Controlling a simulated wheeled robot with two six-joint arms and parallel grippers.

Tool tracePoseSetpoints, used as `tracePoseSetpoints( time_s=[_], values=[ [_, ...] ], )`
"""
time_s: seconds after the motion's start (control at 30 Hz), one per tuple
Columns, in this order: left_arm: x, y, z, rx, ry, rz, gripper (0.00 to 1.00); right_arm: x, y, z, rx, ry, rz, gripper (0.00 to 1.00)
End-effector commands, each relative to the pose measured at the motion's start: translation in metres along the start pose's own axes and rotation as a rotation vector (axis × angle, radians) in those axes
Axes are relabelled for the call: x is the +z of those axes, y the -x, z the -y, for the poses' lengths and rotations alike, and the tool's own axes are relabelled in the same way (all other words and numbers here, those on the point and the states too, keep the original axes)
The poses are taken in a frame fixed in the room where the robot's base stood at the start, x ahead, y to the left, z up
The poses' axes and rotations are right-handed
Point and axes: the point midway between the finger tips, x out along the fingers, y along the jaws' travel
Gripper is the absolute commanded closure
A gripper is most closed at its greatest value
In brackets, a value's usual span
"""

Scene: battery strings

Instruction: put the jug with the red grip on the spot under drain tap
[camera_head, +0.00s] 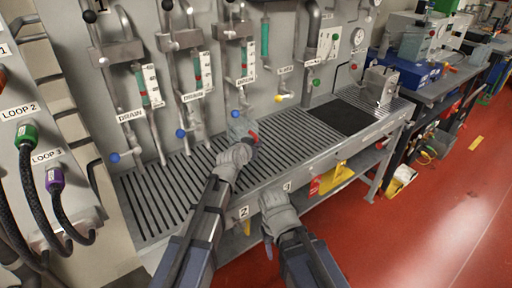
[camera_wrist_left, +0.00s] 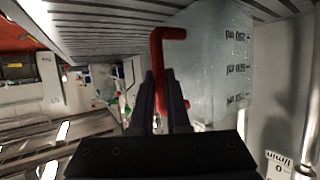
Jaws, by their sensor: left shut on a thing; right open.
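The clear jug (camera_head: 238,131) with the red grip (camera_head: 253,136) is at the slatted bench, near the third blue drain tap (camera_head: 235,114). My left gripper (camera_head: 249,143) is shut on the red grip and partly covers the jug. In the left wrist view, the red grip (camera_wrist_left: 158,55) runs between the dark fingers, and the translucent jug wall (camera_wrist_left: 212,65) with dark volume marks fills the area to its right. I cannot tell whether the jug touches the slats. My right gripper (camera_head: 268,242) is open and empty, low at the bench's front edge.
Other blue drain taps (camera_head: 181,133) (camera_head: 115,157) and a yellow tap (camera_head: 278,98) stick out from the panel over the slatted bench (camera_head: 160,205). A black mat (camera_head: 340,117) and a metal block (camera_head: 380,84) are farther right. Slats between the jug and mat are clear.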

Motion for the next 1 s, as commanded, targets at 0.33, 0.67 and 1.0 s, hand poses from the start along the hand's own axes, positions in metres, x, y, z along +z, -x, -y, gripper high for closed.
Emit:
tracePoseSetpoints(
  time_s=[0.33,0.67,1.0],
  values=[
    [0.002,-0.001,0.000,0.000,0.000,0.000,0.75,0.000,-0.002,0.000,0.000,0.000,0.000,0.50],
    [0.002,-0.001,0.000,0.000,0.000,0.000,0.56,0.000,-0.002,0.000,0.000,0.000,0.000,0.50],
    [-0.002,0.012,0.000,-0.001,0.001,0.000,0.56,0.000,0.006,-0.001,0.000,0.000,0.000,0.50]
  ],
)
